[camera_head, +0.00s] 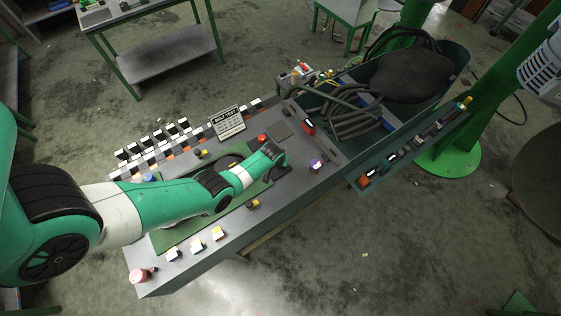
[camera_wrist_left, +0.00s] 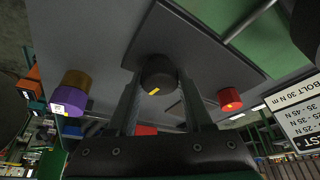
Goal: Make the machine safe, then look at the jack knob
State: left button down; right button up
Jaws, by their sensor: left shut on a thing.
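My left gripper (camera_head: 277,157) reaches down over the machine bench. In the left wrist view its two fingers (camera_wrist_left: 158,88) are shut on a black knob with a yellow mark (camera_wrist_left: 158,74), set on a grey panel. In the head view my gripper hides this knob. A red knob (camera_head: 262,138) stands beside the gripper; it also shows in the wrist view (camera_wrist_left: 229,99). A purple knob (camera_head: 316,165) stands on the other side, purple and brown in the wrist view (camera_wrist_left: 70,97). I cannot tell which is the jack knob. My right gripper is not in view.
A bolt test card (camera_head: 228,123) stands behind my arm. Several small knobs (camera_head: 197,245) line the bench's near edge. A red device (camera_head: 308,126) and a bin with black hoses (camera_head: 355,118) are at the right.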

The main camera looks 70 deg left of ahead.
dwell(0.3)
pick_arm(q)
jog(key=shift+c, duration=1.5)
grip_release()
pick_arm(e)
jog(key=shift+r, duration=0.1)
